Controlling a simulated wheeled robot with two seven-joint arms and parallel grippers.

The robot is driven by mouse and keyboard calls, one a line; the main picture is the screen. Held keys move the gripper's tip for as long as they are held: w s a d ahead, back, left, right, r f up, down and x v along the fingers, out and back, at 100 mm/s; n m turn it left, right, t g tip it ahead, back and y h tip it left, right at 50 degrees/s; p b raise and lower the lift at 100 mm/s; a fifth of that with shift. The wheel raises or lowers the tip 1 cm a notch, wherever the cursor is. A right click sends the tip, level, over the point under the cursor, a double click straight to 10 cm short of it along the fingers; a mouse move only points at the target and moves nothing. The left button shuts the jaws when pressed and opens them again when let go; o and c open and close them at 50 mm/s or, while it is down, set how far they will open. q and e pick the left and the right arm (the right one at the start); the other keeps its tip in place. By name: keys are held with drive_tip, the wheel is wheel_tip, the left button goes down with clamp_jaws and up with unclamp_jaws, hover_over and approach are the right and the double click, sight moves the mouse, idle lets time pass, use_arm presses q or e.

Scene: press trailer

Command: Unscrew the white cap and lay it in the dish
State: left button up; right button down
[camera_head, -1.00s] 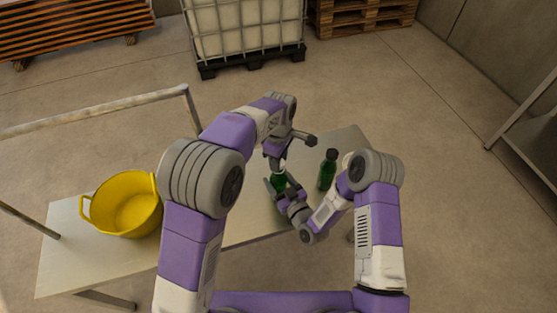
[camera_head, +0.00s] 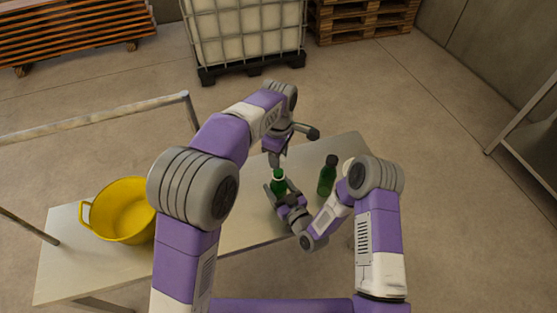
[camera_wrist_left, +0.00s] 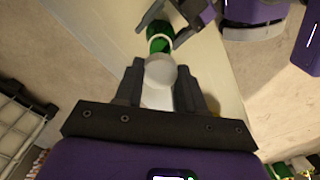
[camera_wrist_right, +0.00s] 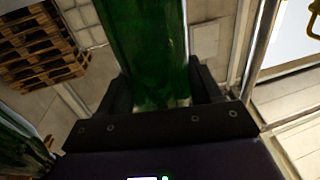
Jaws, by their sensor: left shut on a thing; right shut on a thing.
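The green bottle (camera_head: 279,186) stands upright on the table, with a pale ring around its neck. My right gripper (camera_head: 279,194) is shut around its body; the right wrist view shows the green glass (camera_wrist_right: 150,55) between the fingers. My left gripper (camera_head: 275,162) is above the bottle. In the left wrist view, the white cap (camera_wrist_left: 160,71) is between its shut fingers. Green neck shows beyond the cap; the cap looks off the bottle, but the gap's size is unclear. A pale round thing (camera_head: 347,163), probably the dish, is mostly hidden behind my right arm.
A second green bottle (camera_head: 328,176) with a dark cap stands just right of the held one. A yellow tub (camera_head: 122,212) sits on the left of the table (camera_head: 247,222). A metal rail (camera_head: 100,115) runs beyond the tub. The table's middle is clear.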

drive_tip(key=shift+c, duration=0.6)
unclamp_jaws()
